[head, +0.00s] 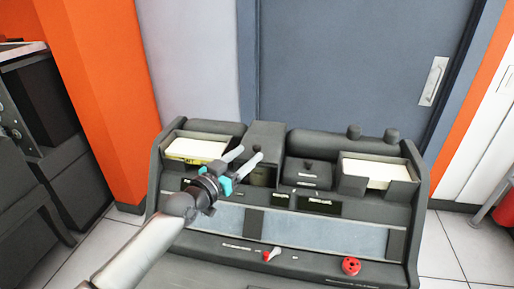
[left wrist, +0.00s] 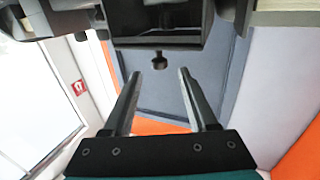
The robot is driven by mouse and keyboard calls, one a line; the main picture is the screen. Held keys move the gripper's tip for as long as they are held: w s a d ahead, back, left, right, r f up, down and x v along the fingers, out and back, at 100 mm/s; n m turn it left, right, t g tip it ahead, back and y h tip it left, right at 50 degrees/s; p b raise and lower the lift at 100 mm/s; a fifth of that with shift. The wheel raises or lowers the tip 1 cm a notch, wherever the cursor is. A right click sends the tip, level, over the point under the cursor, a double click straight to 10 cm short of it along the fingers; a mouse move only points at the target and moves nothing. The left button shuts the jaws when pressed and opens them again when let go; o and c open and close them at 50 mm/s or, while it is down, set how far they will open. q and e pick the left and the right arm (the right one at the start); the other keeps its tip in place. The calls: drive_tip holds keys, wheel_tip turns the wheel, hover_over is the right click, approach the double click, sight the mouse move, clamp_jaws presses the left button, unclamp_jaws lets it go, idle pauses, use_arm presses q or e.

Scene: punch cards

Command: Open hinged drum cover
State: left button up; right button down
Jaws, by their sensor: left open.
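A dark grey machine (head: 320,215) fills the middle of the head view. A tall dark box (head: 266,132) rises from its top, left of centre; it looks like the drum cover and appears closed. My left gripper (head: 248,154) is open and empty in front of this box, its fingers pointing up toward it and hiding part of its front. In the left wrist view, a dark box (left wrist: 158,36) with a small round knob (left wrist: 158,62) shows beyond the open fingertips (left wrist: 172,70). The knob appears close to one fingertip; I cannot tell whether they touch. My right gripper is not in view.
A card tray (head: 197,150) with pale cards stands left of the box. Another card tray (head: 378,171) is at the right. A horizontal cylinder (head: 335,143) and a small dark box (head: 308,173) lie between. Red knobs (head: 351,266) are on the front panel. A grey door (head: 355,65) stands behind.

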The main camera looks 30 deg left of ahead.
sight(255, 148)
use_arm(q)
drive_tip(key=shift+w+d+b, duration=0.2)
drive_tip(key=shift+w, duration=1.15)
drive_tip(key=shift+w+d+b, duration=0.2)
drive_tip(key=shift+w, duration=1.15)
clamp_jaws()
